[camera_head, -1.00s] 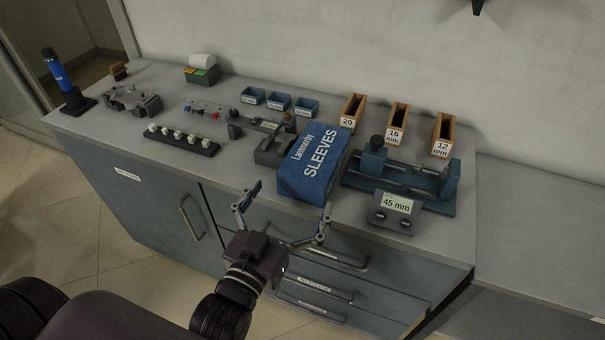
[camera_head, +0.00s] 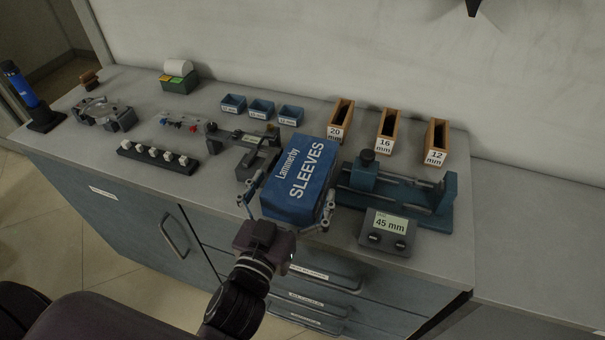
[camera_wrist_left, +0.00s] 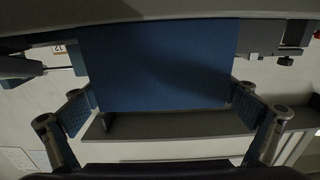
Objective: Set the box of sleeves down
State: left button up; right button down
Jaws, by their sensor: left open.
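The blue box of sleeves (camera_head: 300,178), lettered "Lammerby SLEEVES", stands on the counter near its front edge. My left gripper (camera_head: 291,194) is open, with one finger on each side of the box's near end. In the left wrist view the box's plain blue face (camera_wrist_left: 165,65) fills the space between the two finger pads (camera_wrist_left: 163,108). The pads are very close to its sides; I cannot tell whether they touch. The box's underside is hidden. My right gripper is not in view.
A blue-green fixture (camera_head: 440,205) and a grey "45 mm" display (camera_head: 388,228) stand close on the box's right. A dark grey device (camera_head: 262,160) is close on its left. Wooden holders marked 20 (camera_head: 341,120), 16 (camera_head: 387,137) and 12 (camera_head: 437,142) stand behind.

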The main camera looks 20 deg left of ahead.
aim_at(300, 172)
pick_arm(q)
jog(key=shift+w+p, duration=0.4)
jog(key=shift+w, duration=1.5)
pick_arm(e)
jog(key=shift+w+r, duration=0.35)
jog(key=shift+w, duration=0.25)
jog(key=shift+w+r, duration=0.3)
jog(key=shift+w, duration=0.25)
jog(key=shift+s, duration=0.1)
